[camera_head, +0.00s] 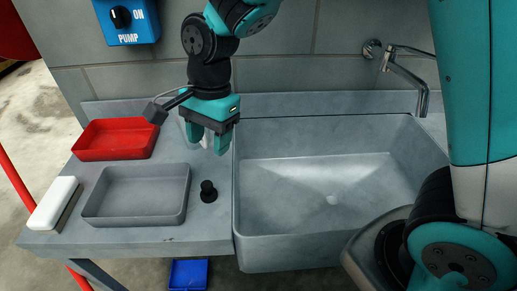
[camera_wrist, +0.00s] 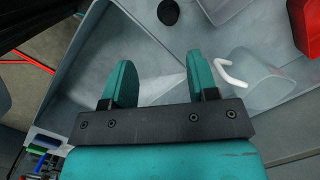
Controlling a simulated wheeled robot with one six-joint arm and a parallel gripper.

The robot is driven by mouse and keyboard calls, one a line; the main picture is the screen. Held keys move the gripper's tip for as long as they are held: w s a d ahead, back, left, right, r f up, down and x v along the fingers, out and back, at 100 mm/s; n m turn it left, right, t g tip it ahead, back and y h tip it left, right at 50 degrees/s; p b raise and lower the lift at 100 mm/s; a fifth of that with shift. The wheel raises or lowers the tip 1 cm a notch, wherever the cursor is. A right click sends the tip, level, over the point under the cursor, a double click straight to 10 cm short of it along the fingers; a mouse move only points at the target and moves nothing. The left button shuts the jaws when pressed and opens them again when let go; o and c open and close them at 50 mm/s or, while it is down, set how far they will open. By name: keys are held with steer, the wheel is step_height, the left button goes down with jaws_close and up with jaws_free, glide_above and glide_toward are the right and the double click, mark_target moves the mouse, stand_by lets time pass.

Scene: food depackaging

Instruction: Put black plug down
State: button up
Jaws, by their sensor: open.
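The black plug (camera_head: 208,192) stands upright on the grey counter (camera_head: 190,234), between the grey tray and the sink's left rim. It also shows as a dark round shape at the top of the wrist view (camera_wrist: 168,12). My gripper (camera_head: 208,138) is open and empty, fingers pointing down, behind the plug and apart from it. In the wrist view its two teal fingers (camera_wrist: 160,65) are spread with nothing between them.
A red tray (camera_head: 115,139) and an empty grey tray (camera_head: 135,194) sit on the left. A translucent jug (camera_wrist: 262,85) with a white handle stands beside my gripper. A tap (camera_head: 408,75) overhangs the sink's right side.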

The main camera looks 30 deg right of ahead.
steer(key=s+d+r+n+y, duration=0.1)
steer(key=s+d+r+n, duration=0.1)
steer(key=s+n, duration=0.6)
steer(key=s+d+r+n+y, duration=0.1)
steer(key=s+d+r+n, duration=0.1)
steer(key=s+r+n, duration=0.3)
steer(key=s+n, duration=0.4)
steer(key=n, duration=0.1)
steer(key=shift+d+r+t, duration=0.25)
steer(key=shift+d+t, duration=0.05)
steer(key=shift+d, duration=0.1)
